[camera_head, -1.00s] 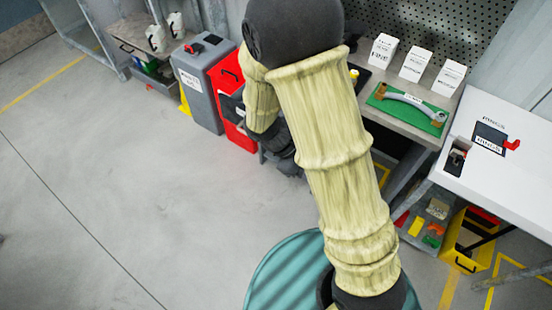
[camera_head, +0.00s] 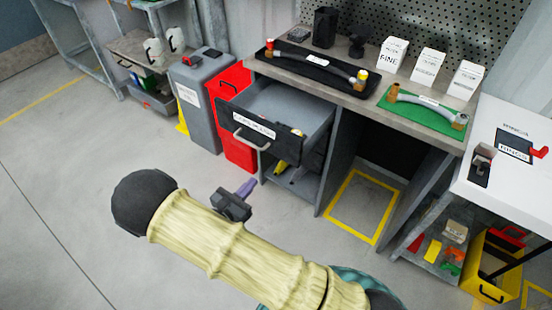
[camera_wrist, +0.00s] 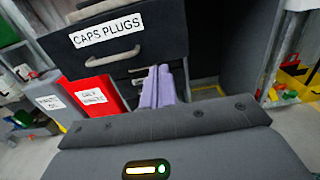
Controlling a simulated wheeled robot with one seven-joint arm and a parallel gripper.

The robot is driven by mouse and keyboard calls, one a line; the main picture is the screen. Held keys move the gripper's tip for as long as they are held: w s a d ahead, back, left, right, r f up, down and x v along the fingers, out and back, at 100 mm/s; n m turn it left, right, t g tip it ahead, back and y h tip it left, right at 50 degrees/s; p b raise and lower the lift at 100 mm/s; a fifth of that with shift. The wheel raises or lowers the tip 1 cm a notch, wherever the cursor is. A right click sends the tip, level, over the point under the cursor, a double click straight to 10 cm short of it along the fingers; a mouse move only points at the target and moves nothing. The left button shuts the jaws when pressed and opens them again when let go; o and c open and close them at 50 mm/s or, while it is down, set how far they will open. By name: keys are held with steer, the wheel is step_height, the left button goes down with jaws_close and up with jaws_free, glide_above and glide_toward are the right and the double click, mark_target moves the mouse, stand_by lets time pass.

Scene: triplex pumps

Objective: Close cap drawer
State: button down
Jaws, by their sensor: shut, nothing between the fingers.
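The cap drawer (camera_head: 262,130) is pulled out from under the workbench, with a dark front, a pale handle and a white label. In the wrist view the drawer front (camera_wrist: 130,45) reads "CAPS PLUGS", and its handle (camera_wrist: 115,59) is below the label. Inside the drawer I see a grey floor and a small yellow item near its right corner. My gripper (camera_head: 248,187) is in front of and below the drawer, apart from it. Its purple fingers (camera_wrist: 163,84) are together and empty, pointing toward the drawer front's lower right part.
The workbench (camera_head: 365,97) carries a black tray with a hose, a green mat with a hose, and white boxes. A red bin (camera_head: 236,140) and a grey bin (camera_head: 196,95) stand left of the drawer. A white table (camera_head: 510,170) is at right. Floor at left is clear.

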mark_target(283, 150)
steer(key=shift+w+d, duration=0.1)
steer(key=x, duration=1.4)
